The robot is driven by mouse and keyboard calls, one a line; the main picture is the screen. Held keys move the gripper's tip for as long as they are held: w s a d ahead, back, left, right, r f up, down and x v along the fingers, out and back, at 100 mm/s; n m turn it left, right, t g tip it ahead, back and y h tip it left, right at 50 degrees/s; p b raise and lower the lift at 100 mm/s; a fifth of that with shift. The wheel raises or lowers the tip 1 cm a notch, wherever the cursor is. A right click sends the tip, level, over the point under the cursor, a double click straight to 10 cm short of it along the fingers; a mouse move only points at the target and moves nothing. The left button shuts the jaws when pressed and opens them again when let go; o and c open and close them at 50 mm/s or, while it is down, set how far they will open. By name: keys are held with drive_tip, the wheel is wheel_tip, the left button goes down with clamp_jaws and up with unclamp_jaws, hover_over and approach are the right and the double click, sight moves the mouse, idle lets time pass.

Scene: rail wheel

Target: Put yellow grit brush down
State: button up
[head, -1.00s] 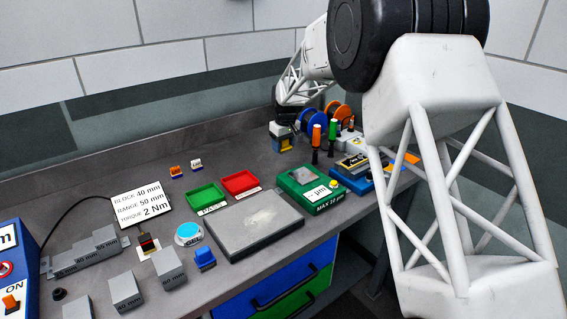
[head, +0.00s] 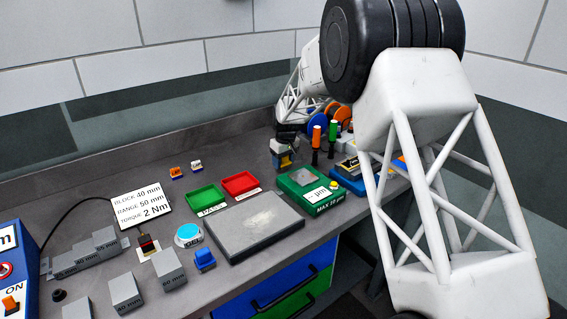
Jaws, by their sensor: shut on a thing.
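My gripper (head: 288,140) is at the back of the bench, right of the red tray, pointing down. It is small and dark in the head view. It is shut on the yellow grit brush (head: 285,159), which shows only as a small patch of yellow and blue under the jaws. I cannot tell whether the brush touches the bench top or hangs just above it.
Two screwdrivers, one orange-handled (head: 316,137) and one green-handled (head: 333,131), stand right beside the gripper. A green gauge box (head: 322,200) is in front. Red (head: 240,184) and green (head: 207,198) trays and a grey plate (head: 254,226) lie to the left.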

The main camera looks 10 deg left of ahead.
sight(286, 163)
drive_tip(key=shift+f, duration=0.35)
drive_tip(key=shift+f, duration=0.1)
drive_tip(key=o, duration=0.8)
drive_tip(key=shift+o, duration=0.2)
wheel_tip(286, 163, up, 12)
drive_tip(key=s+d, duration=0.1)
idle(0.9)
